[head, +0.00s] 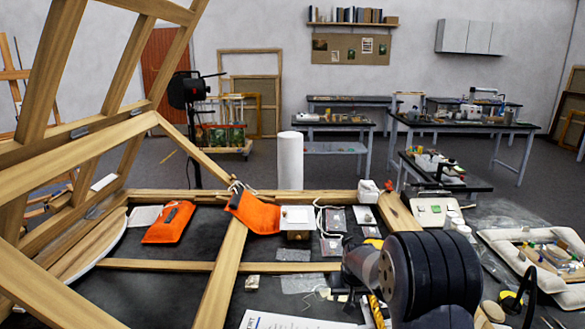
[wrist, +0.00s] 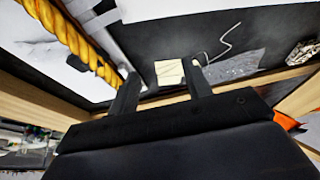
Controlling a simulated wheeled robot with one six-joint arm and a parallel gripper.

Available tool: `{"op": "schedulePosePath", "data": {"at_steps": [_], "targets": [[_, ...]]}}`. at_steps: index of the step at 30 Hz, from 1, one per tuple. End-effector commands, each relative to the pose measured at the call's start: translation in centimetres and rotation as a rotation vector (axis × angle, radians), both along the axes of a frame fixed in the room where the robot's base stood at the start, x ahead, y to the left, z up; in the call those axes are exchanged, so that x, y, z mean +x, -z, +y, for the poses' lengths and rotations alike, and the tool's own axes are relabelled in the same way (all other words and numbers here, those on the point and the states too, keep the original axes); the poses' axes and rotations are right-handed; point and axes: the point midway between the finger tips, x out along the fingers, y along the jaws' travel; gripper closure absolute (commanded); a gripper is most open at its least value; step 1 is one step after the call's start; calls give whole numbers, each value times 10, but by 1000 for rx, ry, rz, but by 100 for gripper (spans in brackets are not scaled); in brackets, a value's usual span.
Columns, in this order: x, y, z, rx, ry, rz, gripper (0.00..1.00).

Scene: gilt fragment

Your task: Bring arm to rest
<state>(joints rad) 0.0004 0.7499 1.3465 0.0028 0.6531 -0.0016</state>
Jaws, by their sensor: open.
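My gripper (wrist: 162,92) shows in the wrist view, with its two dark fingers apart and nothing between them. Beyond the fingertips a small cream-coloured square (wrist: 169,72) lies on the dark table top. In the head view my arm reaches in at the lower right, and its thick black joint hides part of the table. The fingers themselves cannot be made out in the head view. A twisted golden piece (wrist: 75,45) runs along the upper left of the wrist view, close to the left finger.
A wooden frame (head: 231,262) crosses the table, with tall slanted bars at left. Orange pouches (head: 168,222) and a white cylinder (head: 290,160) are at the back. A padded tray (head: 497,240) is at right. A paper sheet (head: 275,320) lies at the front.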

Motion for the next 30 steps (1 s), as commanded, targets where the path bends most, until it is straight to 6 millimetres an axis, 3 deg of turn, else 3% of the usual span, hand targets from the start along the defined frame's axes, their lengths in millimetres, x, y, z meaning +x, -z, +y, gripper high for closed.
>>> {"op": "schedulePosePath", "data": {"at_steps": [6, 9, 18, 30], "targets": [[-1, 44, 0, 0, 0, 6, 53], [-1, 56, 0, 0, 0, -1, 53], [-14, 26, -1, 0, 0, -4, 53], [-18, 18, -1, 0, 0, -1, 53]]}}
